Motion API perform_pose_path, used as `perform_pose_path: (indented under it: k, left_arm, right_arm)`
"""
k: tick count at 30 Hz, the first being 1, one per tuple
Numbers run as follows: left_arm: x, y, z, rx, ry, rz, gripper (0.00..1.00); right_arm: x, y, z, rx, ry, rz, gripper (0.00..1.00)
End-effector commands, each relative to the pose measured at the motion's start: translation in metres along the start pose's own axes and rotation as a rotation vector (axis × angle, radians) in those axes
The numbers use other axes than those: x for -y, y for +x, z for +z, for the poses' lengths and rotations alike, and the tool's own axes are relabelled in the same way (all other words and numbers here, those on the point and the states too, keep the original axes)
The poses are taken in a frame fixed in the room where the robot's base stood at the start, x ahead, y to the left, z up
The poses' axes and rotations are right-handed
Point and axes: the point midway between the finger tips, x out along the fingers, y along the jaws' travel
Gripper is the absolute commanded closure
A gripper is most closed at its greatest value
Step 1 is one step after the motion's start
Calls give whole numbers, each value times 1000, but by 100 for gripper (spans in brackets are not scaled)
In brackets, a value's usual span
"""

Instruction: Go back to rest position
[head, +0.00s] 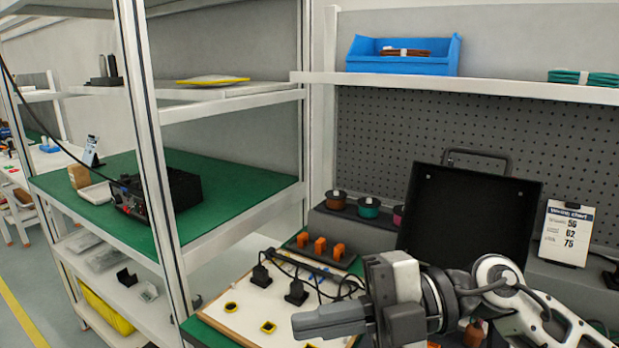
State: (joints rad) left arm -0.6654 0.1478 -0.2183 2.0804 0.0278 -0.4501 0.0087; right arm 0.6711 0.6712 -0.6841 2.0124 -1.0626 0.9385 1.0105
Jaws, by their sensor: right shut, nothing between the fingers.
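My right gripper (322,323) reaches in from the lower right, and its fingers point left over the front of the workbench. The fingers are shut together with nothing between them. My right arm and wrist hide part of the bench and the lower part of an open black case (465,222). My left gripper is not in view.
Orange blocks (320,246) sit on a dark strip behind the board. Wire spools (369,207) and a number card (566,233) stand further back. A shelf above holds a blue bin (402,55). A rack post (150,150) stands left, beside a green shelf with a black device (160,192).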

Motion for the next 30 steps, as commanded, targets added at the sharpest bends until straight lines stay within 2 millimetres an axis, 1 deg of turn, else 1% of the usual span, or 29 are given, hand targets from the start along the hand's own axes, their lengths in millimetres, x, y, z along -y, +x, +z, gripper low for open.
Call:
perform_pose_path:
  k: [1,2,3,4,5,6,8,9,10,11,12,14,15,17,18,20,21,22,24,27,30]
  left_arm:
    - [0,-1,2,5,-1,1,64]
    - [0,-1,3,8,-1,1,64]
    - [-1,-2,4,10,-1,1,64]
    - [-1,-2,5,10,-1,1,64]
    - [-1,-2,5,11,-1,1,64]
    - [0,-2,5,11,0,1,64]
    - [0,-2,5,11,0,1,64]
    - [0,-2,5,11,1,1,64]
    - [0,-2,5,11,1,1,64]
    - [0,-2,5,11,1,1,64]
    - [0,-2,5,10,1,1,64]
    - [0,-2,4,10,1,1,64]
    - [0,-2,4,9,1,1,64]
    - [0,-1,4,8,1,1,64]
    - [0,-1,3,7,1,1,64]
    - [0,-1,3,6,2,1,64]
    - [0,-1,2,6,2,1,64]
    - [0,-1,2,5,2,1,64]
    - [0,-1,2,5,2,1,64]
    - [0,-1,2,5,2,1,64]
    - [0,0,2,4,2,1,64]
  right_arm:
    - [-18,6,-5,-3,23,184,100]
    - [-30,6,-4,11,39,295,100]
    - [-44,1,-2,42,66,439,100]
    - [-54,-6,2,75,93,543,100]
    - [-61,-14,8,114,125,642,100]
    - [-66,-27,17,178,174,767,100]
    - [-66,-51,34,296,267,936,100]
    - [-59,-68,47,388,340,1032,100]
    - [-50,-80,57,462,399,1095,100]
    - [-38,-94,67,542,464,1150,100]
    - [-18,-110,78,653,556,1209,100]
    - [20,-131,91,827,707,1265,100]
    - [48,-142,96,939,808,1278,100]
    - [93,-154,97,1098,960,1269,100]
    - [123,-159,94,1194,1060,1246,100]
    - [163,-163,86,1319,1195,1192,100]
    - [185,-164,78,1385,1273,1151,100]
    - [200,-164,72,1427,1326,1119,100]
    - [228,-163,58,1506,1429,1047,100]
    - [259,-160,39,1585,1549,951,100]
    - [282,-156,20,1641,1646,861,100]
